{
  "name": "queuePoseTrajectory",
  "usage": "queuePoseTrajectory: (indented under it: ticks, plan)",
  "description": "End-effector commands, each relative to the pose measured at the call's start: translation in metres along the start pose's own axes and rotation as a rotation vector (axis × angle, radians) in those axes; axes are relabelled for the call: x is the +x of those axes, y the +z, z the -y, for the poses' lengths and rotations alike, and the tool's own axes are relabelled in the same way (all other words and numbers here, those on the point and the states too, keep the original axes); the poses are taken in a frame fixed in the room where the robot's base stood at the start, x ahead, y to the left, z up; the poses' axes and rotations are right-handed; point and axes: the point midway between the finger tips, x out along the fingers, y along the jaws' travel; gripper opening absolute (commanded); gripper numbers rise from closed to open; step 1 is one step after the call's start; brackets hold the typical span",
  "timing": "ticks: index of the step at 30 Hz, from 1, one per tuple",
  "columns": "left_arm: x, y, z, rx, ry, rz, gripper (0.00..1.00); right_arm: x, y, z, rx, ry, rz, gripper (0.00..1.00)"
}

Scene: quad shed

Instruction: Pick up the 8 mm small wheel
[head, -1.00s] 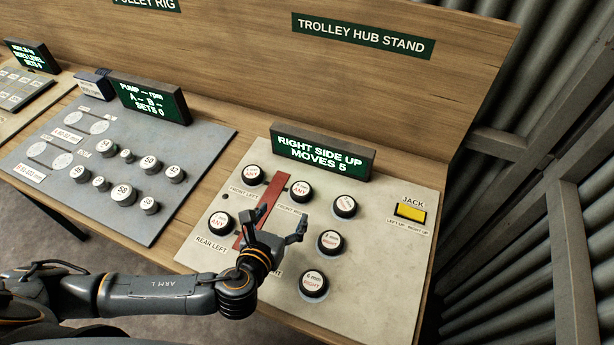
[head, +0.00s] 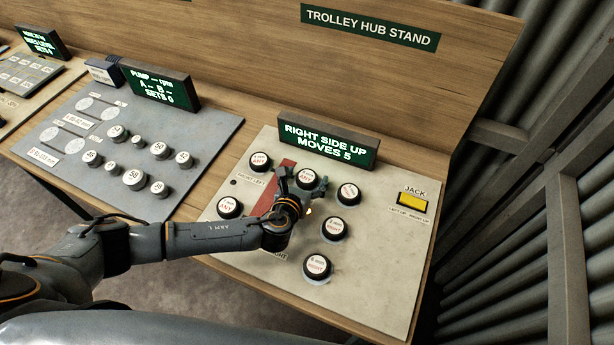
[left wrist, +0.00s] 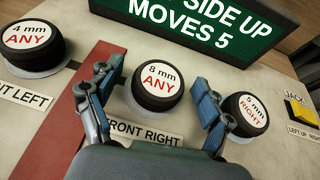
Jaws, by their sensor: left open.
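The 8 mm small wheel (left wrist: 157,80) is black with a white face reading "8 mm ANY". It sits on the board above the "FRONT RIGHT" label in the left wrist view. In the head view the wheel (head: 307,176) shows just beyond my left gripper (head: 303,184). My left gripper (left wrist: 153,88) is open, with one finger on each side of the wheel in the left wrist view. I cannot tell whether the fingers touch it. My right gripper is not in view.
A "4 mm ANY" wheel (left wrist: 33,44) sits to the left and a "5 mm RIGHT" wheel (left wrist: 246,114) close to the right. A red bar (left wrist: 92,90) runs beside the left finger. The display (head: 327,146) stands behind; the yellow jack button (head: 412,202) is at right.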

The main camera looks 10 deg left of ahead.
Motion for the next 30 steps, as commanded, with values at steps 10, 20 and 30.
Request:
queuePoseTrajectory:
  ticks: [10,20,30]
  plan:
    - [0.0042,-0.0008,0.0004,-0.001,-0.001,-0.001,0.69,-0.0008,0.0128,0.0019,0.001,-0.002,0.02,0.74]
    - [0.0041,-0.0006,0.0002,-0.001,-0.001,-0.001,0.2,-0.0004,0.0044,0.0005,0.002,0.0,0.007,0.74]
    - [0.0015,0.0062,-0.0001,-0.003,-0.001,0.001,0.2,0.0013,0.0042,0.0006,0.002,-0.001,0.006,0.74]
